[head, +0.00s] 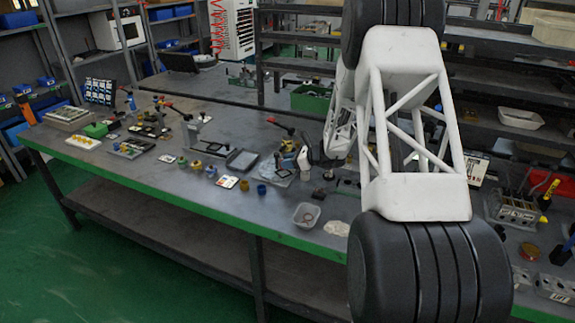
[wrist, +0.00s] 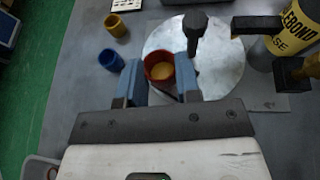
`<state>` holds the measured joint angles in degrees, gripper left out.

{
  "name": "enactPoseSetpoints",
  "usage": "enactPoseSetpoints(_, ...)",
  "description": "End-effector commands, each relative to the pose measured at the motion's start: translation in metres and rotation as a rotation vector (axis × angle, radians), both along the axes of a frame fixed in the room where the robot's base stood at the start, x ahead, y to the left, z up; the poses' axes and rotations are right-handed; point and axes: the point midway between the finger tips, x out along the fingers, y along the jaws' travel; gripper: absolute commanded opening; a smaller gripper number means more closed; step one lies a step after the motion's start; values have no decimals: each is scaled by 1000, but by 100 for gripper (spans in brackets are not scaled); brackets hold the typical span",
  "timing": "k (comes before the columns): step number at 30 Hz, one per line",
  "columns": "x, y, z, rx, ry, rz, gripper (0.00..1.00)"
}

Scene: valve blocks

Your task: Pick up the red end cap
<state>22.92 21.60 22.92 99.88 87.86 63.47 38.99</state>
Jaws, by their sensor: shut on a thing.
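The red end cap (wrist: 151,81) is a round red cup with a yellow inside, in the middle of the wrist view. My gripper (wrist: 158,76) has its two blue fingers on either side of the cap and is shut on it. The cap's open side faces the camera. Its lower part is hidden, and I cannot tell whether it touches the surface below. In the head view my arm reaches over the bench, and the cap cannot be made out there.
A blue cap (wrist: 111,61) and a yellow cap (wrist: 115,25) stand left of my gripper. A pale round plate (wrist: 218,72) lies to the right, with a dark upright part (wrist: 195,32) over it. A yellow and black bottle (wrist: 287,40) stands at far right.

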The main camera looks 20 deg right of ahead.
Motion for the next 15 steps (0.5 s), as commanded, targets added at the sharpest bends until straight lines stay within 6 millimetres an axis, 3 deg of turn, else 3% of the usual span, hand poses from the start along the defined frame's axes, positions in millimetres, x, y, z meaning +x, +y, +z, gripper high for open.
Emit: enactPoseSetpoints(15,-87,18,8,0,0,-1,5)
